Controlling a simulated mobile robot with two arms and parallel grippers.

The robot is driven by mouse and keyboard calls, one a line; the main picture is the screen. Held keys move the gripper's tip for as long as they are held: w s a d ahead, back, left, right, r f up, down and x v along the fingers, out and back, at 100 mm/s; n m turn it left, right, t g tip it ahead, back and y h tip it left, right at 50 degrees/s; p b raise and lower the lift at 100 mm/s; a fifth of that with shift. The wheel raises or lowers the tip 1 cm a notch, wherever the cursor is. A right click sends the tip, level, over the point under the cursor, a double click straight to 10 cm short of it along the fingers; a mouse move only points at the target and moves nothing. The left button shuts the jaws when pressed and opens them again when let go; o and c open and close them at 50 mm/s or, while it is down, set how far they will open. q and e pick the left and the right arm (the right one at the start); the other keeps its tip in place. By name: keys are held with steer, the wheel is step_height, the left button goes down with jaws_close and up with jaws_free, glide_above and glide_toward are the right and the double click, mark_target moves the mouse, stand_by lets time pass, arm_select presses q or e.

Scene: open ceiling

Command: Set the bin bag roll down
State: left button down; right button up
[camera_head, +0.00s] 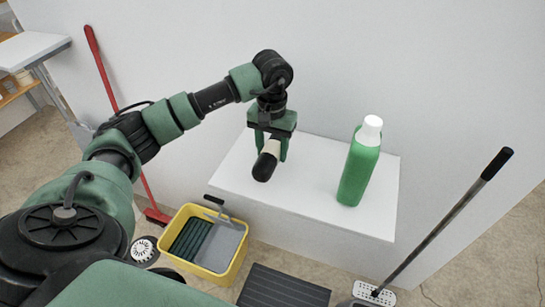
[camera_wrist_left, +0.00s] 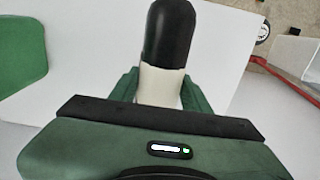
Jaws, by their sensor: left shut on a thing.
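The bin bag roll (camera_head: 265,166) is black with a pale band around one part. My left gripper (camera_head: 270,146) is shut on it at the pale band, above the white shelf (camera_head: 315,202). In the left wrist view, the black end of the bin bag roll (camera_wrist_left: 169,35) points away from the gripper (camera_wrist_left: 160,92), and the pale band lies between the fingers. I cannot tell whether the roll touches the shelf. My right gripper is not in view.
A green bottle (camera_head: 359,165) with a white cap stands upright on the shelf, right of the roll. A yellow bin (camera_head: 232,265) stands on the floor below. A red-handled broom (camera_head: 103,75) leans at left, and a mop (camera_head: 440,225) stands at right. The shelf's middle is clear.

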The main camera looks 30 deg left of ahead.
arm_select(q)
steer(key=shift+s+f, duration=0.1)
steer(key=shift+f, duration=0.35)
step_height(320, 180, down, 3)
steer(key=shift+f+p, duration=0.2)
steer(key=shift+p, duration=0.4)
steer(key=shift+f, duration=0.2)
steer(key=c, duration=0.7)
jaws_free()
